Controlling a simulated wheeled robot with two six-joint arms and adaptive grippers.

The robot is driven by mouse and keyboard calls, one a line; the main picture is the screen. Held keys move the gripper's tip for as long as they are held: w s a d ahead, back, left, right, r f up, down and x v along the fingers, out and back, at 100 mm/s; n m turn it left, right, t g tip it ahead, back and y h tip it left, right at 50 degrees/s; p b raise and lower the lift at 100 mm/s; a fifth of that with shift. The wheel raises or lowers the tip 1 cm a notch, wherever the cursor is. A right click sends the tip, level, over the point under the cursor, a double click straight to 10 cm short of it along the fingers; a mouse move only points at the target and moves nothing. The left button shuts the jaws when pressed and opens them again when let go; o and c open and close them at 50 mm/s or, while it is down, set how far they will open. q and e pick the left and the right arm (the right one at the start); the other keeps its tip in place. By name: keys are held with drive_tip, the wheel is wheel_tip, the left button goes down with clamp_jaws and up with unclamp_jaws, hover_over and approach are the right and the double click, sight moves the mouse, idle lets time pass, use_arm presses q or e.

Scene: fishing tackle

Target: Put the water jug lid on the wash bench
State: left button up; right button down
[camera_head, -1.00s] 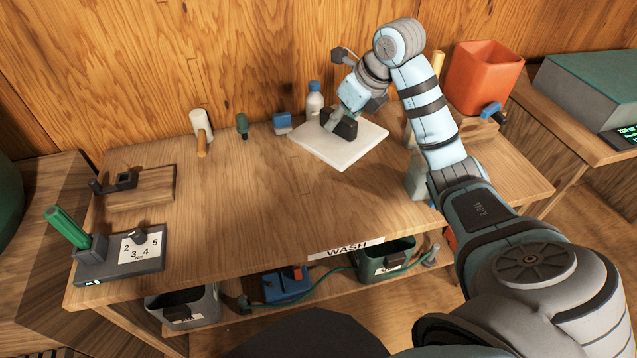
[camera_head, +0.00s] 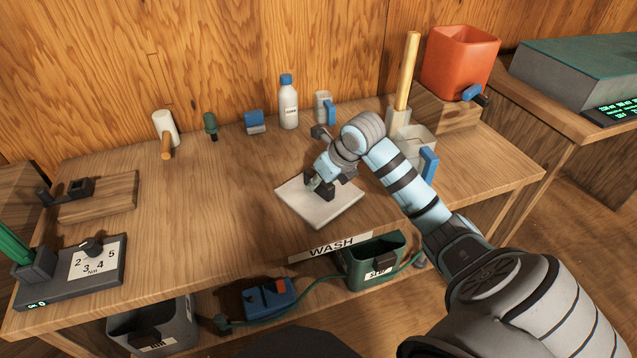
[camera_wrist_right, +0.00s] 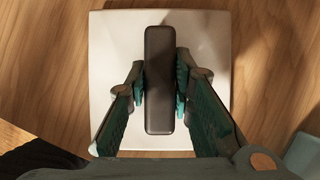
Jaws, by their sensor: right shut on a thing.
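The water jug lid (camera_head: 290,198) is a white square slab with a dark bar handle. It is over the front middle part of the wash bench (camera_head: 220,190), just behind the WASH label (camera_head: 333,246). My right gripper (camera_head: 319,187) is shut on the handle from above. In the right wrist view the fingers (camera_wrist_right: 160,85) press both sides of the dark handle (camera_wrist_right: 160,60), with the white lid (camera_wrist_right: 115,50) flat beneath. I cannot tell whether the lid touches the bench top. My left gripper is not in view.
An orange open-topped jug (camera_head: 460,62) with a blue tap stands at the back right. A white bottle (camera_head: 288,105), a blue-handled cup (camera_head: 324,107) and a clear blue-handled jug (camera_head: 415,150) stand behind and right of the lid. A dial box (camera_head: 75,270) is at left. The bench between is clear.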

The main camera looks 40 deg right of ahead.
drive_tip(key=c, duration=1.4)
unclamp_jaws()
drive_tip(key=shift+s+r, duration=0.1)
drive_tip(key=shift+r, duration=0.3)
drive_tip(key=p+v, duration=0.2)
drive_tip(key=v, duration=0.9)
drive_tip(key=shift+s+r, duration=0.15)
drive_tip(key=shift+r, duration=0.05)
